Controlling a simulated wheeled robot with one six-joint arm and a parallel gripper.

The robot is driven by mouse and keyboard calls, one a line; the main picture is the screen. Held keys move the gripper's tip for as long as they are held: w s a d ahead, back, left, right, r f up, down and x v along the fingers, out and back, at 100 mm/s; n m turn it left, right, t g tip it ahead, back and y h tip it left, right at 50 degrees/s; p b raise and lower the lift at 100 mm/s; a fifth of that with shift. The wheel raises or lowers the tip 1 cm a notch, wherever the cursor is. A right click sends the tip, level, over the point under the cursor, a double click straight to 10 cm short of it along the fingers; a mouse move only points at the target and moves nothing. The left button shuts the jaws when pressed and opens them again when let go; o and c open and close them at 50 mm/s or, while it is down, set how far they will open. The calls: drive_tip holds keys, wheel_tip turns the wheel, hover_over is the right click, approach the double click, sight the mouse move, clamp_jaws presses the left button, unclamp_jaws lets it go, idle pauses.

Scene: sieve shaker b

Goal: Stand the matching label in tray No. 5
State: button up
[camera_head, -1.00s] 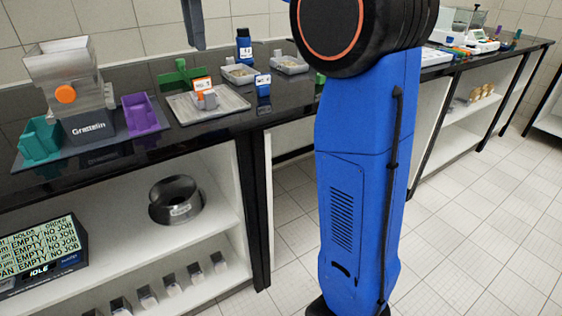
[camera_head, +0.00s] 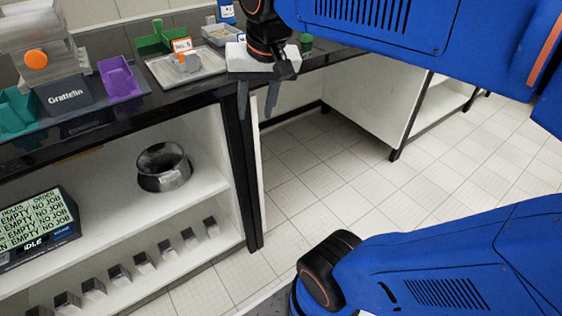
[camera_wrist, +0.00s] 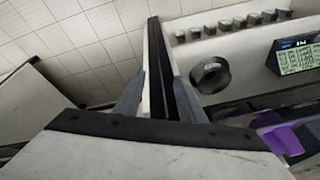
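A shallow grey tray (camera_head: 160,70) lies on the black bench top. An orange-and-white tag (camera_head: 182,44), which appears to read No. 5, stands at its back edge. A small grey block (camera_head: 186,62) sits in the tray. Several small grey blocks with pale faces (camera_head: 145,262) stand in a row on the low shelf; they also show in the wrist view (camera_wrist: 225,25). I cannot read any label text on them. My gripper (camera_head: 257,102) points down at the bench's front edge, right of the tray, fingers apart and empty. Its fingers also show in the wrist view (camera_wrist: 154,80).
A dark ring-shaped pan (camera_head: 164,167) sits on the middle shelf, right of a lit screen (camera_head: 38,230). A Grattelin machine (camera_head: 62,90), a purple holder (camera_head: 122,78) and green holders stand on the bench. A bench upright (camera_head: 240,170) is below my gripper. Floor to the right is open.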

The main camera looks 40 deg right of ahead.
drive_tip(key=s+d+f+n+t, duration=0.1)
drive_tip(key=s+f+n, duration=0.3)
drive_tip(key=s+f, duration=0.4)
wheel_tip(320, 180, down, 4)
drive_tip(key=shift+r+n, duration=0.15)
drive_tip(key=shift+n, duration=0.15)
